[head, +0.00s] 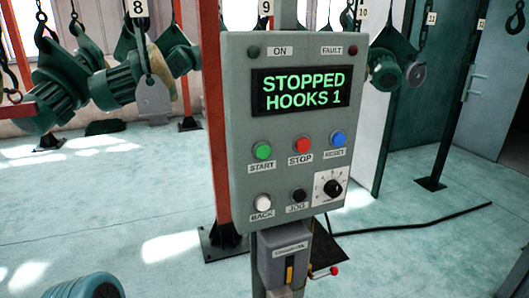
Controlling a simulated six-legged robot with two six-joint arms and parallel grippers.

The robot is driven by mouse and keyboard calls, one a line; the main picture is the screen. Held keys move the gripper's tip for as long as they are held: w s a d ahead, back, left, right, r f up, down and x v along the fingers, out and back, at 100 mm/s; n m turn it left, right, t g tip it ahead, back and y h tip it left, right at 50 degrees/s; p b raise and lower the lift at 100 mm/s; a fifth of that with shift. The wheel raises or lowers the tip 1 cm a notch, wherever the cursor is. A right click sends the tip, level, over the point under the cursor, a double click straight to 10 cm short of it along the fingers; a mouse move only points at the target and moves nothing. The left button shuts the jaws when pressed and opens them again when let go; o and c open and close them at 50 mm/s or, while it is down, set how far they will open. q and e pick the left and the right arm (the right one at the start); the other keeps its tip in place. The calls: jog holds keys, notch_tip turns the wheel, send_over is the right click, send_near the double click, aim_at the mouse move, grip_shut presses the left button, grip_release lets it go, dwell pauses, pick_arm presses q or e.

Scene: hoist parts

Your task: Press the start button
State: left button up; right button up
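The green start button (263,151) is on the left of the upper button row of a grey control panel (240,110), above a label reading START. The panel's display (301,91) reads "STOPPED HOOKS 1" in green letters. Beside the start button are a red stop button (302,145) and a blue reset button (338,139). Nothing covers the start button. Neither of my grippers can be made out in the head view.
Below are a white BACK button (263,203), a black JOG button (298,195) and a rotary knob (332,188). A red post (214,120) stands left of the panel. Green hoist parts (118,84) hang behind. A black cable (420,221) lies on the floor (110,200).

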pick_arm(q)
grip_shut()
dwell(1.7)
